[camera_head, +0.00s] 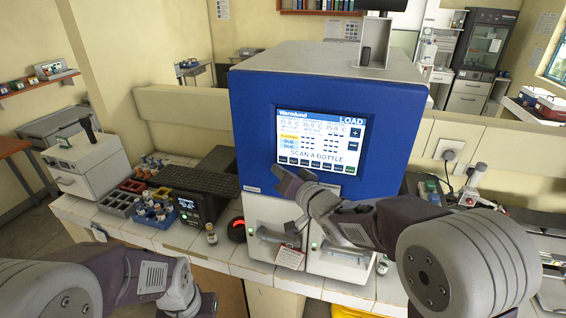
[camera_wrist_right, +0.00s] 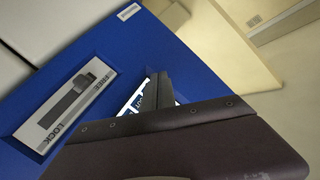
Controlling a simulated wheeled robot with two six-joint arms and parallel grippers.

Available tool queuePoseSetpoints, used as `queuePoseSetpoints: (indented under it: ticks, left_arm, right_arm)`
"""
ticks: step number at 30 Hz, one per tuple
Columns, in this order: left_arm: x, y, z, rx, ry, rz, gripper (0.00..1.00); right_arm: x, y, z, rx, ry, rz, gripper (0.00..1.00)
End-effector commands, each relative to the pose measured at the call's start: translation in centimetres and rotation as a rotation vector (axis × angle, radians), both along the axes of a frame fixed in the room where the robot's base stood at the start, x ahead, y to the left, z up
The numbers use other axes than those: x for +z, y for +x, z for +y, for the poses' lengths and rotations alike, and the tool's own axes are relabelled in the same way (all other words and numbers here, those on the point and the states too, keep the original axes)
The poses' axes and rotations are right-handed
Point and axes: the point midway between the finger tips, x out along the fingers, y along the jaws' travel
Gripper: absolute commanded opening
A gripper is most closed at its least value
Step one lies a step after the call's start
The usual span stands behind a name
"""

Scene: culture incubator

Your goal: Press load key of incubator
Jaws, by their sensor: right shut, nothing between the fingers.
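The incubator (camera_head: 330,108) stands on the bench with a blue front panel, which also fills much of the right wrist view (camera_wrist_right: 185,65). My right gripper (camera_head: 290,180) is shut and empty, in front of the panel just below the screen's lower left. In the right wrist view its fingers (camera_wrist_right: 160,88) cover most of the screen; contact cannot be told. My left gripper (camera_head: 205,302) shows only partly at the bottom, its jaws unclear.
A lock lever (camera_wrist_right: 72,103) marked FREE and LOCK is on the panel. A red-white tag (camera_head: 290,258) hangs below.

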Motion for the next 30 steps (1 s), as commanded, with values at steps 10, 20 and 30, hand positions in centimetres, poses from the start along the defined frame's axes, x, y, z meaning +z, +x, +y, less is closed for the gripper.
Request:
queuePoseSetpoints:
  ticks: [10,20,30]
  left_arm:
    - [-1.5,0.0,0.0,0.000,0.000,0.000,0.36]
    - [-1.4,0.0,0.0,0.000,0.000,0.000,0.36]
    - [-2.5,0.0,0.0,0.000,0.000,0.000,0.36]
  right_arm:
    - [-0.1,-2.9,0.9,0.000,0.002,-0.001,0.00]
    - [0.0,-3.0,1.0,0.000,0.001,0.000,0.00]
    - [-1.1,-2.7,0.2,-0.017,0.001,0.000,0.00]
